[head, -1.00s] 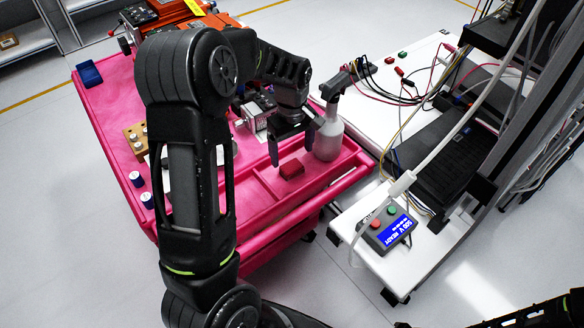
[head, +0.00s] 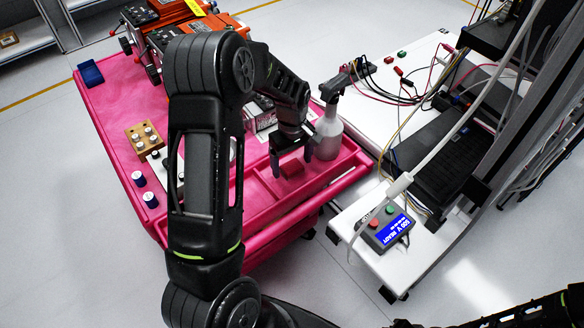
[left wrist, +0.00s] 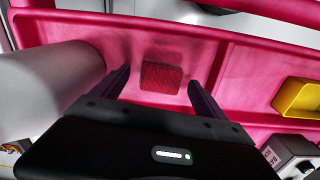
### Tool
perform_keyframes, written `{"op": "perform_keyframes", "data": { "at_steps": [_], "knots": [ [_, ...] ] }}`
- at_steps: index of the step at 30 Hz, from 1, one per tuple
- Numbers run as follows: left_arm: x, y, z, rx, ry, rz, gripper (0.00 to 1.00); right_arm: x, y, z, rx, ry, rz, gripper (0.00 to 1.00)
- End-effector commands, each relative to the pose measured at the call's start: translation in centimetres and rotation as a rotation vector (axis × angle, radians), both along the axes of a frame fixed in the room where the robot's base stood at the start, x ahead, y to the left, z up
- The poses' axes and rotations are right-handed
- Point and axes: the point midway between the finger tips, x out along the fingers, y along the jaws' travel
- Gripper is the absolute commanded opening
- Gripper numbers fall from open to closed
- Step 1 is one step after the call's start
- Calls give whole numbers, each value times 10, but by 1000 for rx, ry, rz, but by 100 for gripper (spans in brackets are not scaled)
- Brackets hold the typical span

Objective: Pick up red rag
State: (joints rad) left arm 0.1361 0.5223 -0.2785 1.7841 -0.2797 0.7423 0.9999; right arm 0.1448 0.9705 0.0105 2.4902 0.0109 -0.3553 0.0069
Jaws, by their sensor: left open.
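The red rag (head: 292,169) is a small folded block lying in the front tray compartment of the pink cart (head: 255,195). In the left wrist view the rag (left wrist: 161,77) lies flat between and beyond the fingertips. My left gripper (head: 291,168) is open above the rag, with its fingers pointing down on either side of it. The two fingers also show in the left wrist view (left wrist: 157,85), apart from the rag on both sides. How far the fingertips are above the tray floor is hard to tell. My right gripper is not in view.
A grey-white spray bottle (head: 327,135) stands close to the right of the left gripper. A yellow object (left wrist: 299,98) lies in the neighbouring compartment in the left wrist view. Pink tray walls border the rag's compartment. A white bench (head: 365,235) with a control box (head: 386,228) stands right.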

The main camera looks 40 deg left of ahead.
Motion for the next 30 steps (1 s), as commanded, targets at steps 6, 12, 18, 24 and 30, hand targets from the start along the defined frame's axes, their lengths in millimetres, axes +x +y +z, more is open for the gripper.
{"op": "perform_keyframes", "data": {
  "at_steps": [6,12,18,24,30],
  "knots": [
    [0,0,0,0,0,0,84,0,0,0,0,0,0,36],
    [0,0,0,0,0,0,69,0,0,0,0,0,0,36],
    [0,0,0,0,0,0,53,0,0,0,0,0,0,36],
    [0,0,0,0,0,0,36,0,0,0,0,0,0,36],
    [0,0,0,0,0,0,20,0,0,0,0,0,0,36]
  ]
}}
